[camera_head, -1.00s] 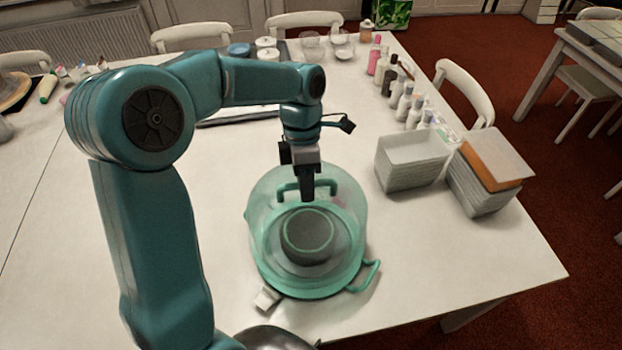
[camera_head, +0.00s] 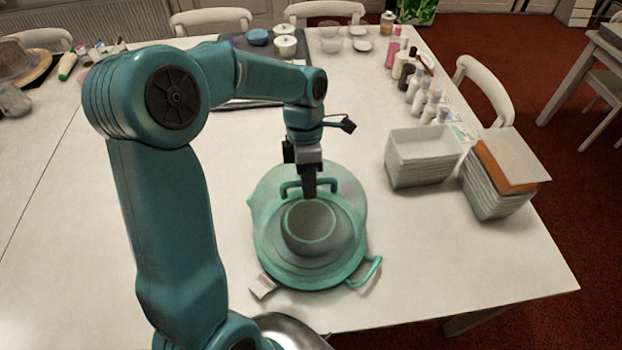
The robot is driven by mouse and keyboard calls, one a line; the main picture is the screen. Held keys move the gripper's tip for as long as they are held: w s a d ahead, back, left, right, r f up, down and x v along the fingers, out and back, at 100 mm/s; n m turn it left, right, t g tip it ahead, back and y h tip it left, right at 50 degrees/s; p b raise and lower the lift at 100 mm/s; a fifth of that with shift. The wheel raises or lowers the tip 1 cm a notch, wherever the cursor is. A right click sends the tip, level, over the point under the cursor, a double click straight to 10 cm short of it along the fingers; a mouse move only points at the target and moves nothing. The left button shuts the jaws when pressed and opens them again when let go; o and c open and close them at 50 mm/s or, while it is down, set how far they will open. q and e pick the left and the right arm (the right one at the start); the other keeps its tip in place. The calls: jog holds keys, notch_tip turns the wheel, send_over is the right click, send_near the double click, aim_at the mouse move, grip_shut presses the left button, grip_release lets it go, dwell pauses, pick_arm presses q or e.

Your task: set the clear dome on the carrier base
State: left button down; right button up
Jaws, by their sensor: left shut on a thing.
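The clear dome (camera_head: 268,190) is a tinted see-through cover with a green bar handle (camera_head: 290,188) on top. My left gripper (camera_head: 309,192) comes down from above and is shut on that handle. The green carrier base (camera_head: 366,273), with a loop handle at its right side, lies directly under the dome on the white table. A round grey piece with a green ring (camera_head: 310,228) shows through the dome. Whether the dome's rim touches the base all round cannot be told. My right gripper is not in view.
Stacked white trays (camera_head: 420,170) and a stack with a brown board (camera_head: 500,165) stand to the right. Several bottles (camera_head: 415,85) line the right edge behind them. A small white tag (camera_head: 262,287) lies at the base's front left.

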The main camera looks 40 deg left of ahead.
pick_arm(q)
notch_tip(320, 180, down, 2)
jog(key=shift+f+b, duration=0.25)
jog(key=shift+b, duration=0.45)
jog(key=shift+d+f, duration=0.1)
jog(key=shift+f, duration=0.05)
jog(key=shift+w, duration=0.1)
dwell(0.6)
jog(key=shift+f+b, duration=0.3)
jog(key=shift+f, duration=0.3)
dwell(0.3)
jog(key=c, duration=1.3)
grip_release()
